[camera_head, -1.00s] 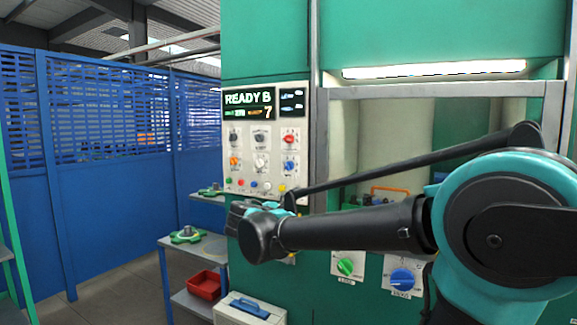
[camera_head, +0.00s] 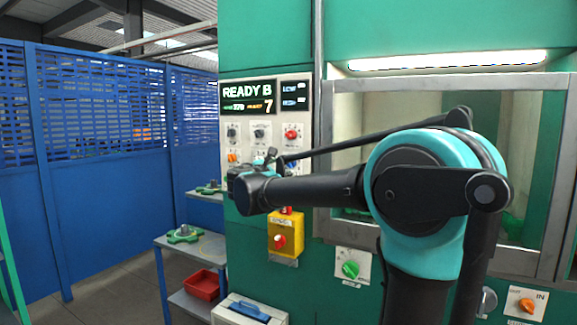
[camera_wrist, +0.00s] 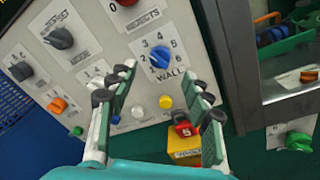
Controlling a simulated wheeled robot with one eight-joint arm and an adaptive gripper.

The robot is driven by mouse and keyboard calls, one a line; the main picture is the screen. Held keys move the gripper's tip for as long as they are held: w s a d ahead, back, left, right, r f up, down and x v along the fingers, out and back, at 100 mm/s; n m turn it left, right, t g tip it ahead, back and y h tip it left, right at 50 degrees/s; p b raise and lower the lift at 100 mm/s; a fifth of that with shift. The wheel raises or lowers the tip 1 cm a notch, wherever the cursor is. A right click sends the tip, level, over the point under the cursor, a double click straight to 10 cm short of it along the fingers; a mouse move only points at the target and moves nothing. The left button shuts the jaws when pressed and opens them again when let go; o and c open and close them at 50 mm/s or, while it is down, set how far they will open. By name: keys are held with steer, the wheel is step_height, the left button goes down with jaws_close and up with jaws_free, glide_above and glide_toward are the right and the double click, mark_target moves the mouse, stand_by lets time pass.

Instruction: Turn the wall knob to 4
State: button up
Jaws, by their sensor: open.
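The wall knob (camera_wrist: 159,57) is a blue knob on a white plate marked WALL, with numbers around it. In the wrist view it sits just beyond and between my fingertips. I cannot read for sure which number it points to. In the head view the blue knob (camera_head: 291,166) shows partly behind my arm, low on the control panel (camera_head: 246,117). My gripper (camera_wrist: 158,90) is open and empty, with one finger on each side below the knob. In the head view my gripper (camera_head: 271,157) is in front of the panel, and its fingers are mostly hidden.
A red knob (camera_wrist: 126,1), dark knobs (camera_wrist: 59,38) and an orange knob (camera_wrist: 58,105) surround the wall knob. Push buttons lie below it. A yellow box (camera_head: 285,236) with a red switch hangs under the panel. A framed window (camera_head: 345,155) stands to the right.

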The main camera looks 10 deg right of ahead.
steer(key=x, duration=0.6)
steer(key=shift+w+d, duration=0.2)
steer(key=shift+w, duration=0.1)
steer(key=shift+c, duration=0.6)
steer(key=c, duration=1)
steer(key=shift+m, duration=0.3)
steer(key=m, duration=0.6)
steer(key=m+h, duration=0.1)
steer(key=m, duration=0.2)
steer(key=shift+s+f, duration=0.1)
steer(key=shift+f, duration=0.2)
steer(key=shift+m, duration=0.4)
